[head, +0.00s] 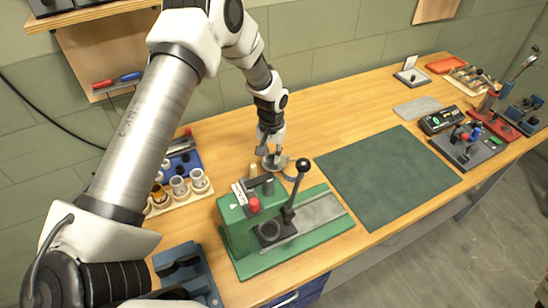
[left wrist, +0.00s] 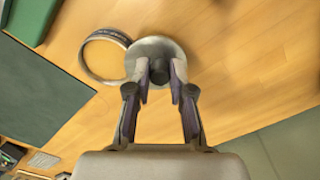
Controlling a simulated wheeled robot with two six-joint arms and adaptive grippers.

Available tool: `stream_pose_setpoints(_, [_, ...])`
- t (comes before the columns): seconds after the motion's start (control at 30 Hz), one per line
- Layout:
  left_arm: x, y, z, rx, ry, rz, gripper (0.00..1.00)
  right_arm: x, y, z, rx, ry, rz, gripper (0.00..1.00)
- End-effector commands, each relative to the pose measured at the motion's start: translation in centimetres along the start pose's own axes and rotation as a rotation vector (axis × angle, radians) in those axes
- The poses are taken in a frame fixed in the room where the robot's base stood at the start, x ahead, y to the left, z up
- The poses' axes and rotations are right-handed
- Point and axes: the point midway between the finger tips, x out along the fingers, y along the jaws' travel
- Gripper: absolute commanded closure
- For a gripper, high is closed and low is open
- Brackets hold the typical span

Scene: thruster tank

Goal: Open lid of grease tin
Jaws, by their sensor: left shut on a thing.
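My left gripper (head: 271,150) is shut on the dark knob (left wrist: 159,70) of a round grey metal lid (left wrist: 150,48). The lid also shows under the gripper in the head view (head: 275,163). In the left wrist view, a round metal rim (left wrist: 84,62) with a tan inside lies right beside the lid, at its left. Whether this is the open grease tin or a loose ring is unclear. The head view shows it partly hidden behind the black lever knob. What is under the lid is hidden. My right gripper is not in view.
A green press fixture (head: 240,235) with a black ball-topped lever (head: 302,166) stands just in front of the lid. A wooden rack of cups (head: 199,187) is at left. A dark green mat (head: 385,175) lies bare at right. Clear bench lies behind.

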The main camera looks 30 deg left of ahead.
Motion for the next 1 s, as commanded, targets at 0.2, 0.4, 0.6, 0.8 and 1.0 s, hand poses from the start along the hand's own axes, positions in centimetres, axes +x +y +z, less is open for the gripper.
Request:
stream_pose_setpoints(0.2, [0.23,-0.41,-0.4,0.108,0.001,0.0,1.0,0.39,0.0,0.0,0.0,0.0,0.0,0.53])
stream_pose_setpoints(0.4, [0.21,-0.58,-0.56,0.154,0.001,0.0,1.0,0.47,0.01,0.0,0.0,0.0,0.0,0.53])
stream_pose_setpoints(0.6, [0.19,-0.6,-0.59,0.165,0.0,0.0,1.0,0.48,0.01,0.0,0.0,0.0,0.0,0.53])
stream_pose_setpoints(0.8, [0.19,-0.59,-0.58,0.164,0.0,0.0,1.0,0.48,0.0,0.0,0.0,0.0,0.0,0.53])
stream_pose_setpoints(1.0, [0.14,-0.59,-0.6,0.164,0.001,0.0,0.53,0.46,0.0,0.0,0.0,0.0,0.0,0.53])
